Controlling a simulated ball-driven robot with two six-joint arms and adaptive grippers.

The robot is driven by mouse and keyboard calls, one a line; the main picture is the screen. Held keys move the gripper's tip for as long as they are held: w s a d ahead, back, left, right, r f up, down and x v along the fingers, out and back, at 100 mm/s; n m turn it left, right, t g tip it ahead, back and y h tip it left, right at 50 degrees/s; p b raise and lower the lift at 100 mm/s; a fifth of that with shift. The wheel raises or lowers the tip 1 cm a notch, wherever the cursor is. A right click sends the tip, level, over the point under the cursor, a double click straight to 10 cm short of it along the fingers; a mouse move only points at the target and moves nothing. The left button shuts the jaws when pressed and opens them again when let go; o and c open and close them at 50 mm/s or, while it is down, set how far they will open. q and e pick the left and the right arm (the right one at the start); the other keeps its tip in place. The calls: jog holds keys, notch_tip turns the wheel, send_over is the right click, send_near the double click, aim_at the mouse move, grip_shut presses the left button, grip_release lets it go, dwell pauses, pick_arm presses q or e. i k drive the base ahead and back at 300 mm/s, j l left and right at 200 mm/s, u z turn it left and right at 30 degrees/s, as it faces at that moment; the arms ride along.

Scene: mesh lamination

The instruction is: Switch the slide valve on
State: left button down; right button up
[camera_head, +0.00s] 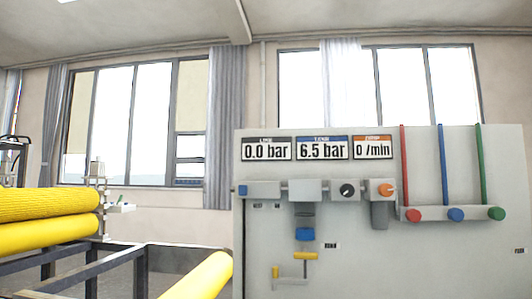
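A light grey control panel (470,265) stands at the right in the head view. A row of grey valve bodies runs across it. At the row's left end is a grey block (264,190) with a small blue part (243,190) on its left. I cannot tell for sure which fitting is the slide valve. A black dial (347,190) and an orange knob (386,190) sit further right. A yellow lever (305,256) sits below a blue-ended cylinder (304,234). The displays read 0.0 bar (266,151), 6.5 bar (322,150) and 0 /min (373,149). Neither gripper is in view.
Red (414,215), blue (456,214) and green (496,213) knobs with matching hoses are at the panel's right. Yellow rollers (50,204) on a dark frame (110,258) fill the left. Another yellow cylinder (203,277) reaches up near the panel's lower left edge.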

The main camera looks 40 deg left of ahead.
aim_at(242, 190)
jog(key=u, duration=1.3)
